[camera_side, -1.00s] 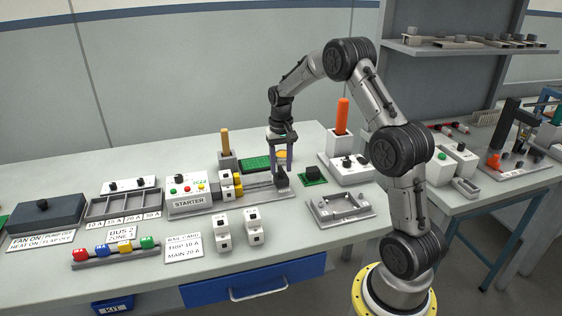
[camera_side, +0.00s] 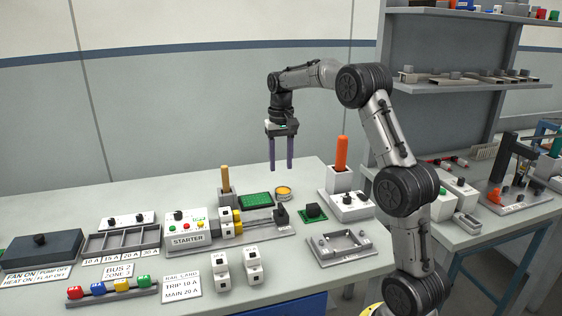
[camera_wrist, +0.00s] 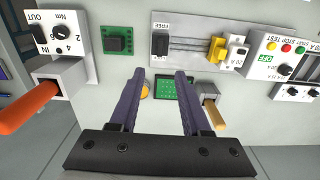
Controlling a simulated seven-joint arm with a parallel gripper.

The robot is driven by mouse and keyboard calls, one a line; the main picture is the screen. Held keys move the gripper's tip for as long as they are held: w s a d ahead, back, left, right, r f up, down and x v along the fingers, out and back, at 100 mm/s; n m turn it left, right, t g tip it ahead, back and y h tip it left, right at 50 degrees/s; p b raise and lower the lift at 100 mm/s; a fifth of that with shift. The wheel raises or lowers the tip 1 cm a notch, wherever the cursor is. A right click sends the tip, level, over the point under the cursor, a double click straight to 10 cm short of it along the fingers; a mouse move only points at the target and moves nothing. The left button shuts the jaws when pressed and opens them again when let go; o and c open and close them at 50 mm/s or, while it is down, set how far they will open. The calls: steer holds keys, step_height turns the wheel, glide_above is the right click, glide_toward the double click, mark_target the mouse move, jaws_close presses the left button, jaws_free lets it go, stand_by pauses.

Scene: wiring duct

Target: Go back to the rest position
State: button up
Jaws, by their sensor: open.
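My gripper (camera_side: 281,166) is open and empty, with its two purple fingers pointing down. It hangs well above the bench in the side view, over the back area behind the starter unit.
The orange-handled tool (camera_side: 341,154) stands upright in its holder at the right, and a wooden handle (camera_side: 225,179) stands near the green board (camera_side: 256,200). A yellow round item (camera_side: 284,192) lies behind the rail. A grey frame (camera_side: 341,248) lies in front. The air around my gripper is free.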

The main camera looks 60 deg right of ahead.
steer(key=s+a+r+n+t, duration=0.2)
steer(key=s+a+r, duration=0.2)
steer(key=a+r, duration=0.3)
steer(key=s+a+r+n+t, duration=0.1)
steer(key=s+a+r+n, duration=0.3)
steer(key=a, duration=0.6)
steer(key=s+a+f+n+t, duration=0.1)
steer(key=s+a+t, duration=0.1)
steer(key=s+a, duration=0.7)
steer(key=s+f+n, duration=0.2)
steer(key=s+f, duration=0.5)
steer(key=f, duration=0.1)
steer(key=shift+d+t, duration=0.25)
steer(key=shift+t, duration=0.05)
